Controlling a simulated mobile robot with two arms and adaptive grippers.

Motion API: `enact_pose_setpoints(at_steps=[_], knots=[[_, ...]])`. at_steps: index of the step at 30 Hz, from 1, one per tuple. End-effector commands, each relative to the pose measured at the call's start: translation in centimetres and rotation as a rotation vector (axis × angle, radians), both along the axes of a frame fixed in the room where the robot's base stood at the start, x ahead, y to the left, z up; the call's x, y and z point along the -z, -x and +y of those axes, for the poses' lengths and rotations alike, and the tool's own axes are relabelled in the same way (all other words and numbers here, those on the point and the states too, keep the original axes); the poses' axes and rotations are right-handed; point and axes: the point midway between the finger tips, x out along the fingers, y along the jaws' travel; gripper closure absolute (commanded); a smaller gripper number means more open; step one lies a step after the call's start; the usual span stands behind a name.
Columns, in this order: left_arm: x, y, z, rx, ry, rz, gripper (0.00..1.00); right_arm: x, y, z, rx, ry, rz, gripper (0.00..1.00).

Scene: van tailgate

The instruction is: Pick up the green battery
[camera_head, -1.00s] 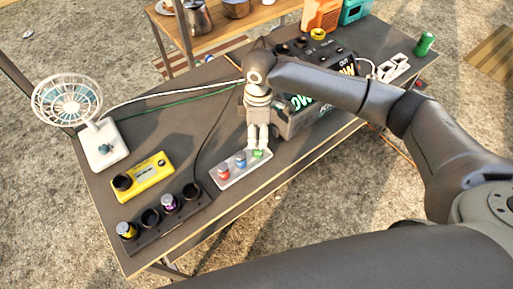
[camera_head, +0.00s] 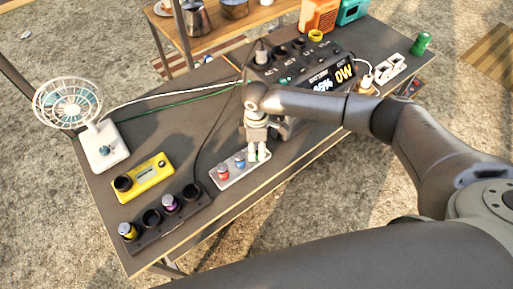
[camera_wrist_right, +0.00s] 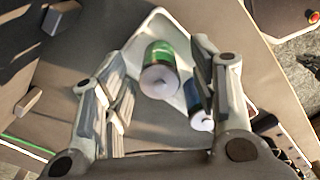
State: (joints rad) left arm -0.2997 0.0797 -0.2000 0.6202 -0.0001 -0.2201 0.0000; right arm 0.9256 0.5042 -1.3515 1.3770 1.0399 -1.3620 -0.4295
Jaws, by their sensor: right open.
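The green battery (camera_wrist_right: 161,57) stands in a pale tray (camera_head: 243,174) and shows between the spread fingers of my right gripper in the right wrist view. My right gripper (camera_head: 258,153) is open over the tray's right end, its fingers on either side of the green battery without visible grip. In the head view the fingers mostly hide that battery. A blue battery (camera_head: 240,161) and a red battery (camera_head: 223,171) stand to its left in the tray. The blue one is close to a finger in the right wrist view (camera_wrist_right: 200,112). My left gripper is not in view.
A dark power station (camera_head: 318,65) stands behind my right gripper. A yellow tester (camera_head: 150,181) and a black holder (camera_head: 150,238) with batteries lie left of the tray. A white fan (camera_head: 100,147) stands at the far left. A green can (camera_head: 421,44) stands far right.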

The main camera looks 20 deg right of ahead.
Motion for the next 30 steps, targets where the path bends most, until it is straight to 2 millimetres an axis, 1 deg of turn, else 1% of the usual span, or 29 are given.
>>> enact_pose_setpoints(at_steps=[3, 9, 21, 22, 30], knots=[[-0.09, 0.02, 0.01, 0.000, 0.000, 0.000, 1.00, 0.56, -0.06, 0.01, 0.000, 0.000, -0.002, 0.46], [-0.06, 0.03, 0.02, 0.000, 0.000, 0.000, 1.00, 0.62, -0.05, 0.01, 0.000, 0.000, -0.002, 0.46], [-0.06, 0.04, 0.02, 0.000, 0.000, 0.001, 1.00, 0.58, -0.05, 0.02, 0.000, -0.001, -0.001, 0.97], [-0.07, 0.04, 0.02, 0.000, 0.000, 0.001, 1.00, 0.55, -0.07, 0.02, 0.000, -0.001, -0.002, 1.00], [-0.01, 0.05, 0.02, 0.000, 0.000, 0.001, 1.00, 0.43, -0.08, 0.03, 0.000, -0.001, -0.002, 1.00]])
